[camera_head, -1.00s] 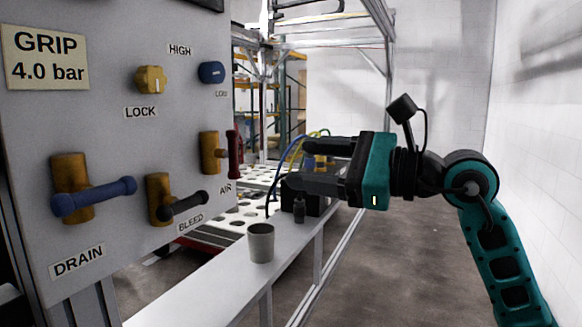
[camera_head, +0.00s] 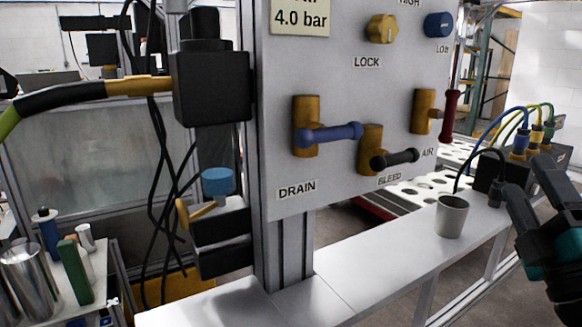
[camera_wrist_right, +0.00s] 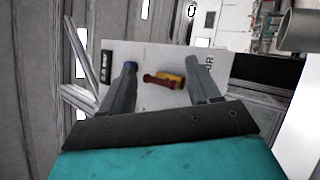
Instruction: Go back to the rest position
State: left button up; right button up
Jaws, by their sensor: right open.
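My right gripper (camera_head: 525,176) is at the right edge of the head view, with its teal body partly cut off. Its two dark fingers are apart and hold nothing. In the right wrist view the fingers (camera_wrist_right: 163,68) are spread, and the grey valve panel shows beyond them. The panel (camera_head: 345,205) has a blue DRAIN lever (camera_head: 330,134), a black BLEED lever (camera_head: 395,159) and a red AIR lever (camera_head: 450,116). The red lever also shows between the fingers in the right wrist view (camera_wrist_right: 158,81). My left gripper is not in view.
A grey cup (camera_head: 451,217) stands on the white ledge (camera_head: 390,262), left of my right gripper. A black connector box (camera_head: 490,172) with colored cables is close behind the fingers. A black gantry device (camera_head: 212,85) stands left of the panel, above the ledge.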

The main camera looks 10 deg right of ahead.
notch_tip(320, 180, down, 24)
jog(key=s+a+m+g+h, duration=0.2)
jog(key=s+m+g, duration=0.1)
jog(key=m+g, duration=0.95)
jog(key=s+a+f+m+g+y, duration=0.2)
jog(key=s+a+f+g+y, duration=0.5)
jog(key=s+a+f, duration=0.7)
jog(key=w+a+f+t+y, duration=0.1)
jog(key=w+a+f+t, duration=0.15)
jog(key=w, duration=0.25)
jog(key=w+a+f+t+y, duration=0.1)
jog(key=w+a+f+t, duration=0.15)
jog(key=w+t, duration=0.2)
pick_arm(q)
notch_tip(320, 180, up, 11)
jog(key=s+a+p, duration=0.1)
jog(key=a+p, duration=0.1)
jog(key=p, duration=1.3)
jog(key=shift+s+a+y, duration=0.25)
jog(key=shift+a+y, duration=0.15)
pick_arm(e)
notch_tip(320, 180, up, 12)
jog(key=d+h, duration=0.1)
jog(key=d, duration=0.1)
jog(key=shift+s+r+g, duration=0.15)
jog(key=shift+s+g, duration=0.2)
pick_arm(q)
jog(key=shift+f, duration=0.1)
